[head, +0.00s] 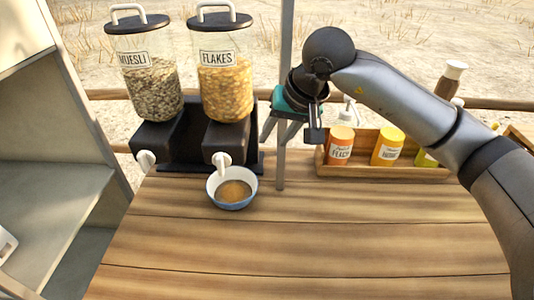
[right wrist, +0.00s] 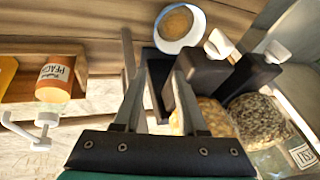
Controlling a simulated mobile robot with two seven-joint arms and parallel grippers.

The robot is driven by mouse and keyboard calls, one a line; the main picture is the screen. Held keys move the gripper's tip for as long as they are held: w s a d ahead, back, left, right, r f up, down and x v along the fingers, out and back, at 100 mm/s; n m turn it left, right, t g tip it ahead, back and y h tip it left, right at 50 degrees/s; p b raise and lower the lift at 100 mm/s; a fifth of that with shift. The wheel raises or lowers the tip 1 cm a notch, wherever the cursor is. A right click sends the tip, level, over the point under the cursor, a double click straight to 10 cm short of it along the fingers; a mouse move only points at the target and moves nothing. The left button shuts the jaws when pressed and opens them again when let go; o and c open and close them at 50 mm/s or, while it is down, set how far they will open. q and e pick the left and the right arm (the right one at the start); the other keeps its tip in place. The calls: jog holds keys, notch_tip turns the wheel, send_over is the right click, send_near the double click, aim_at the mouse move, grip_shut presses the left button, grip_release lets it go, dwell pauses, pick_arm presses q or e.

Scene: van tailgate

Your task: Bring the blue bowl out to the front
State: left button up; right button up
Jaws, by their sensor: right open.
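The blue bowl (head: 232,201) stands upright on the wooden tabletop, below the spout of the flakes dispenser (head: 222,85). It is pale inside and holds something brown. It also shows at the top of the right wrist view (right wrist: 181,43). My right gripper (head: 278,138) is open and empty, above the table to the right of the flakes dispenser. It is behind and to the right of the bowl in the head view, apart from it. In the right wrist view its fingers (right wrist: 159,75) are spread, with the bowl beyond their tips. My left gripper is not in view.
A muesli dispenser (head: 150,85) stands left of the flakes one. A thin pole (head: 281,170) rises beside the gripper. A wooden rack (head: 345,171) with several bottles and jars stands at the back right. The front tabletop (head: 300,245) is clear. Grey shelving (head: 55,200) is at left.

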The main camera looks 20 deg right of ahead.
aim_at(256, 182)
pick_arm(q)
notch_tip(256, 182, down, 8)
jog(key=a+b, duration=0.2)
jog(key=b, duration=0.4)
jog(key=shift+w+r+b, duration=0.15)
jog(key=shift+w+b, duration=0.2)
jog(key=shift+b, duration=0.05)
pick_arm(e)
jog(key=x, duration=0.6)
jog(key=s+x, duration=0.1)
jog(key=x, duration=0.6)
jog(key=s+f+x, duration=0.1)
jog(key=x, duration=0.5)
jog(key=shift+w+d+f, duration=0.1)
jog(key=shift+d+f, duration=0.1)
jog(key=shift+f, duration=0.15)
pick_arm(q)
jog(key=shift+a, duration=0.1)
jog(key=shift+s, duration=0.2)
pick_arm(e)
grip_shut()
